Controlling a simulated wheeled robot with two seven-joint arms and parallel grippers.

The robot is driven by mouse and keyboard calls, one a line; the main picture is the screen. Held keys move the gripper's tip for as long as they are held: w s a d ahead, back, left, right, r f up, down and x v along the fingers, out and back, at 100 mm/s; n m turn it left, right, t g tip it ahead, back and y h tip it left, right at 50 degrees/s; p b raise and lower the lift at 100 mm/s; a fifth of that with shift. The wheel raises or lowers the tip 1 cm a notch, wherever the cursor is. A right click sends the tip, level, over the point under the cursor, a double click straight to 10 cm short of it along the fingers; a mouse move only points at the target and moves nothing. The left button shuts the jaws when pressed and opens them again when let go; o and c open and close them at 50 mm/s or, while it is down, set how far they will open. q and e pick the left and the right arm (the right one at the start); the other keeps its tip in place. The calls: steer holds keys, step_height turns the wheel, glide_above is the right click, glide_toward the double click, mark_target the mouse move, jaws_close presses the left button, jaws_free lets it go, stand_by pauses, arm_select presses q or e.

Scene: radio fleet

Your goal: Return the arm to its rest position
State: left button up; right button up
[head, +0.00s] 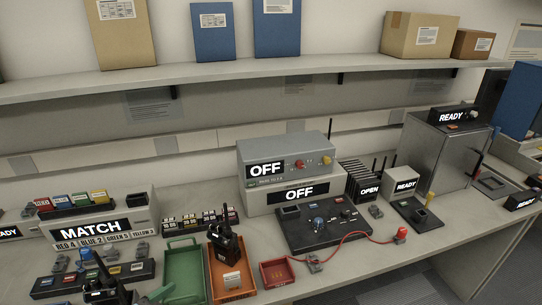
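No gripper is seen touching anything.
The bench holds a MATCH box (88,228), a green tray (184,272), a red tray (277,273), stacked OFF units (285,152), a dark control panel (322,236) with a red cable, and a grey READY cabinet (436,152). A shelf (190,72) with boxes runs above.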

steer(key=w+t, duration=0.1)
steer(key=w, duration=0.4)
arm_select(q)
steer(key=s+a+f+n+g+y, duration=0.1)
steer(key=s+a+n+g+y, duration=0.2)
steer(key=s, duration=0.6)
steer(key=s+a+f+n+g+y, duration=0.1)
steer(key=s+g+y, duration=0.3)
steer(key=s, duration=0.5)
step_height(320, 180, down, 28)
steer(key=s+r+g+b, duration=0.1)
steer(key=g+b, duration=0.2)
steer(key=s+a+f+b, duration=0.1)
steer(key=s+a+f, duration=0.1)
steer(key=s+f, duration=1.4)
steer(key=shift+f+m+g+h+b, duration=0.3)
steer(key=shift+f+g, duration=0.1)
steer(key=shift+f, duration=0.15)
arm_select(e)
steer(key=shift+g, duration=0.3)
steer(key=s+f, duration=0.2)
steer(key=f, duration=0.1)
steer(key=s+f, duration=0.1)
steer(key=shift+f, duration=0.25)
